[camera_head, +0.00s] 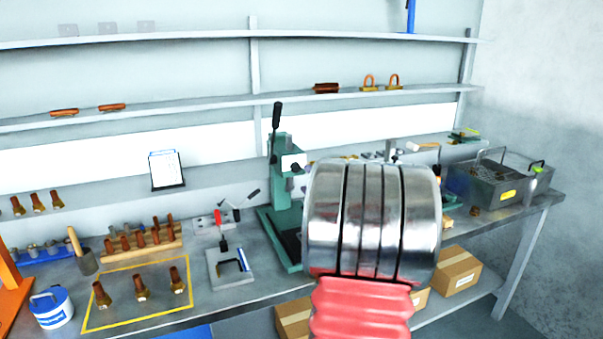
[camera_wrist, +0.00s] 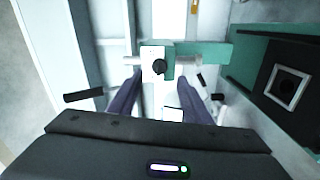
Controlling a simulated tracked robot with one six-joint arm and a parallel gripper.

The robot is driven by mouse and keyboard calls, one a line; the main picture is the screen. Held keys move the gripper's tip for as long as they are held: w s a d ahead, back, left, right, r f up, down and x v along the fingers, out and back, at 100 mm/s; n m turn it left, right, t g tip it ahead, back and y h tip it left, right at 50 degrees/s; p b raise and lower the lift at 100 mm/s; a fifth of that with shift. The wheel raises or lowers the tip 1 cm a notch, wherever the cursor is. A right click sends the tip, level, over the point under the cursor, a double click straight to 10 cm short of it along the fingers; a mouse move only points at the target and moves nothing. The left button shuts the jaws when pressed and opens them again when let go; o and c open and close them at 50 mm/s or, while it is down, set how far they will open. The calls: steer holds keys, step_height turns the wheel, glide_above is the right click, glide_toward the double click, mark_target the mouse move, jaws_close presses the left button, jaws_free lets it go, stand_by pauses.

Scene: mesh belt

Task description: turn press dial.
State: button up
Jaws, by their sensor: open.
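The green press (camera_head: 283,180) stands on the bench in the head view, with a black-knobbed lever rising from its top and a pale plate on its head. In the wrist view, its green body (camera_wrist: 205,56) lies to the right of a white block carrying a round black dial (camera_wrist: 159,67). My gripper (camera_wrist: 160,82) is open, its two dark fingers apart and pointing towards the block. The dial shows between the fingertips; I cannot tell whether they touch it. My metal and red arm covers the right of the press in the head view, where my gripper is hidden.
A small clamp fixture (camera_head: 231,266) stands left of the press. A yellow-outlined area (camera_head: 108,322) holds brass-based fittings. A wire basket (camera_head: 497,186) is at the right end of the bench. In the wrist view, a black bar handle (camera_wrist: 83,96) lies left of the fingers.

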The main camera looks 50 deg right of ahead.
mark_target(297, 170)
steer(key=x, duration=0.7)
steer(key=shift+w+d, duration=0.1)
steer(key=shift+w, duration=0.1)
steer(key=shift+c, duration=0.4)
steer(key=c, duration=0.9)
steer(key=shift+d, duration=0.15)
steer(key=shift+c, duration=0.4)
steer(key=shift+f, duration=0.1)
steer(key=shift+f+m, duration=0.1)
steer(key=shift+m, duration=0.3)
